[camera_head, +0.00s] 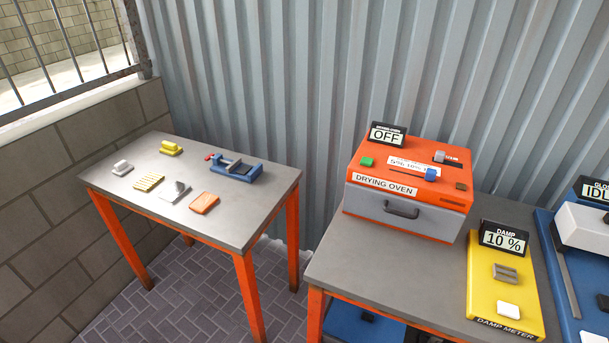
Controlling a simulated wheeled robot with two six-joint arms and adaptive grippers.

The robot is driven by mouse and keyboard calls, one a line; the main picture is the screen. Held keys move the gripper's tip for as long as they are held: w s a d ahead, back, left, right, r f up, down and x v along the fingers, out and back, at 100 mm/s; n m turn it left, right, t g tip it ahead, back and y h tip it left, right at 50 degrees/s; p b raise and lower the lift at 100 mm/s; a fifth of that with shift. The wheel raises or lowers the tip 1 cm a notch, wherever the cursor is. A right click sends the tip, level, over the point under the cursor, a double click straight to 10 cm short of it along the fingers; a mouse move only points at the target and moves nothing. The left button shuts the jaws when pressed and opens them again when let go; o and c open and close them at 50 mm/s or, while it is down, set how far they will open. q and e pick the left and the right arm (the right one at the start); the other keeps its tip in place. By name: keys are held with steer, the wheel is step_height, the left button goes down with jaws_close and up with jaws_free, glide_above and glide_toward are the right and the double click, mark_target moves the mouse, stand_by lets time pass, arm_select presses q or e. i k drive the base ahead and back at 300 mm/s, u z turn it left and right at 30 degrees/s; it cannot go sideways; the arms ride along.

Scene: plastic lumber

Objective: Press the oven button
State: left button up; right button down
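The drying oven (340,205) does not hide its parts: its orange-topped, grey-fronted box (365,203) stands on the right grey table. A green button (366,162) sits at the left of its top. A blue slider knob (431,174), a grey block (439,156) and a small brown piece (461,186) are also on top. The sign behind it (387,135) reads OFF. The front has a dark handle (401,210) and looks closed. Neither of my grippers is in view.
A yellow damp meter (480,300) showing 10 % stands right of the oven. A blue machine (561,290) with an IDLE sign is at the right edge. The left table (235,225) holds several small pieces and a blue vise (236,170). A floor gap separates the tables.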

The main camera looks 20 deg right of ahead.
mark_target(365, 161)
steer(key=u, duration=0.6)
steer(key=k, duration=0.85)
steer(key=u, duration=0.65)
steer(key=i, duration=0.9)
steer(key=z, duration=0.5)
steer(key=i, duration=1)
steer(key=z, duration=1.4)
steer(key=i, duration=0.4)
steer(key=z, duration=0.4)
